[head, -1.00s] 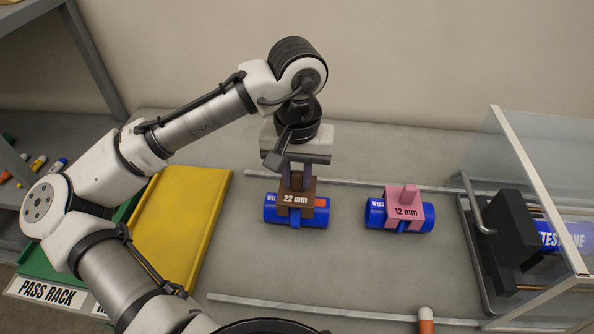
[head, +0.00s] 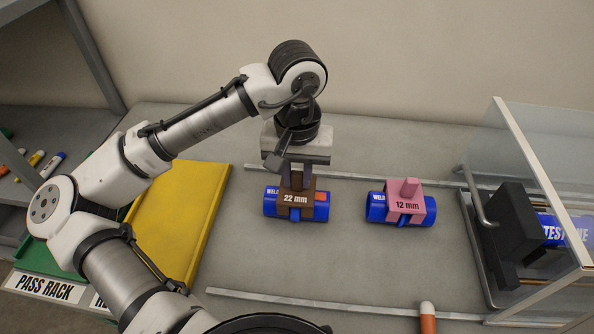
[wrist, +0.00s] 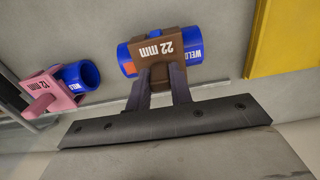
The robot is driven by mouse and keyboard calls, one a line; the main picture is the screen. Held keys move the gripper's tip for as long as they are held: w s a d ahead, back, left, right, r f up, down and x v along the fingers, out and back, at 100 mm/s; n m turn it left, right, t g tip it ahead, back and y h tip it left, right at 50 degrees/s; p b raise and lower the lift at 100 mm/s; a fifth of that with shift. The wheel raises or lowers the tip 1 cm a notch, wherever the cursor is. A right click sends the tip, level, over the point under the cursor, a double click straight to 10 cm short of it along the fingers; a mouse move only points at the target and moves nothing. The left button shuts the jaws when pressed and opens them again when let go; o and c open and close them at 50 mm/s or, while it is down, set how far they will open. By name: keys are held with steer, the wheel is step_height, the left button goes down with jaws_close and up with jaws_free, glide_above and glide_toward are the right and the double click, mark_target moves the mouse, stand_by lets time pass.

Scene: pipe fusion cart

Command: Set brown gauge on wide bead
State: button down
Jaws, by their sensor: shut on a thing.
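The brown gauge (head: 296,199), marked 22 mm, sits over the middle of a blue pipe piece (head: 271,206) labelled WELD. My gripper (head: 297,180) is above it, shut on the gauge's upright handle. In the wrist view the brown gauge (wrist: 157,46) straddles the blue pipe (wrist: 195,44), with the gripper fingers (wrist: 164,80) at its handle. The bead under the gauge is mostly hidden, so its width and the exact seating cannot be told. A pink gauge (head: 404,203), marked 12 mm, sits on a second blue pipe (head: 376,208) to the right, apart from my gripper.
A clear-walled chamber (head: 545,190) with a black block (head: 511,235) stands at the right. A yellow board (head: 185,215) and the green PASS RACK (head: 45,262) lie at the left. Metal rails (head: 345,179) run along the bench. An orange, white-tipped marker (head: 427,318) is at the front.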

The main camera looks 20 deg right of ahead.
steer(key=shift+f, duration=0.15)
steer(key=c, duration=1.2)
jaws_free()
steer(key=shift+o, duration=0.2)
step_height(320, 180, up, 14)
steer(key=shift+b, duration=0.4)
